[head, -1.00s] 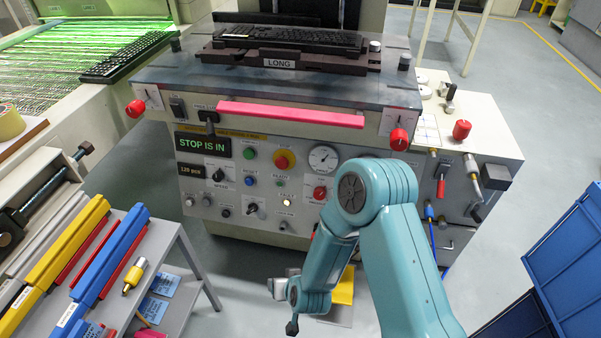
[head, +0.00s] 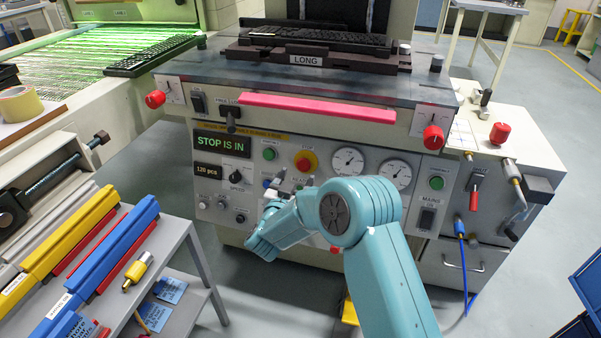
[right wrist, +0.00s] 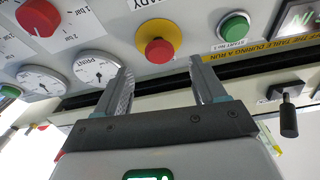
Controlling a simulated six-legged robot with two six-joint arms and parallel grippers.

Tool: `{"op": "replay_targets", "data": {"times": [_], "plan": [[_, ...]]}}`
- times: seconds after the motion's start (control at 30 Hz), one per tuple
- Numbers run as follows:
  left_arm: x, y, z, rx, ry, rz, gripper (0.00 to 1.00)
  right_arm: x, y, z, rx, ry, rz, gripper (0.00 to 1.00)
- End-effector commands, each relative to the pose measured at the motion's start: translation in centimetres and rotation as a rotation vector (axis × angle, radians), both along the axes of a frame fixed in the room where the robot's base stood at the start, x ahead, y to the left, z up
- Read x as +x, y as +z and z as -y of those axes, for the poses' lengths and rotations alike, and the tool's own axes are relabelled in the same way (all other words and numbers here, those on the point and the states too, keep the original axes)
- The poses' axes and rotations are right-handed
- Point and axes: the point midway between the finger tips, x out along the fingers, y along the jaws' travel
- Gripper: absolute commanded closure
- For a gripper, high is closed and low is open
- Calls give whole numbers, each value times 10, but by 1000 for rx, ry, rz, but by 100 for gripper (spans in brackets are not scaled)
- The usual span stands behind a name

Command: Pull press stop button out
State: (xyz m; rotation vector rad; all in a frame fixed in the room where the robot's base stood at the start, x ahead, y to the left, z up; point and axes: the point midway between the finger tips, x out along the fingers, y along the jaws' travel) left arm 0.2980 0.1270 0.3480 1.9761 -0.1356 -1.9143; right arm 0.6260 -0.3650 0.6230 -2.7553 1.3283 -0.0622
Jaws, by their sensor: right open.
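The stop button (head: 306,162) is a red mushroom knob on a yellow disc in the machine's front panel. A lit display (head: 222,144) to its left reads "STOP IS IN". In the right wrist view the stop button (right wrist: 158,50) is above and between the fingertips, apart from them. My right gripper (head: 290,178) is just below the button in the head view, partly hidden by my arm. In the right wrist view the right gripper (right wrist: 160,72) is open and empty, its two fingers pointing to the panel. My left gripper is not in view.
A green button (head: 269,154) sits left of the stop button, and a gauge (head: 348,161) to its right. A pink bar (head: 302,110) runs along the machine's front above the panel. A grey side table (head: 165,262) with coloured bars stands at the lower left.

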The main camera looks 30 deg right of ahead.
Motion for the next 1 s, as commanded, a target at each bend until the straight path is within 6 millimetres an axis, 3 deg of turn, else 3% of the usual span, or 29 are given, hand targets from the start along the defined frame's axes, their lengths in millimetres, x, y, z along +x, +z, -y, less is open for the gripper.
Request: {"op": "replay_targets", "data": {"times": [0.1, 0.3, 0.67, 0.87, 0.9, 1.0], "plan": [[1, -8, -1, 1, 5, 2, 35, 14, -3, 20, 1, -4, 3, 30], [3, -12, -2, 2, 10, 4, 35, 30, -1, 38, 1, -1, 2, 30], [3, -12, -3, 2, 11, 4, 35, 35, 0, 40, 1, 5, -1, 30], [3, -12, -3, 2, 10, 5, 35, 35, 0, 40, 1, 4, -1, 95], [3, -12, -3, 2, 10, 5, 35, 35, 0, 40, 1, 4, -1, 100], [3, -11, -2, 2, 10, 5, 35, 35, 1, 39, 1, 4, -1, 100]]}}
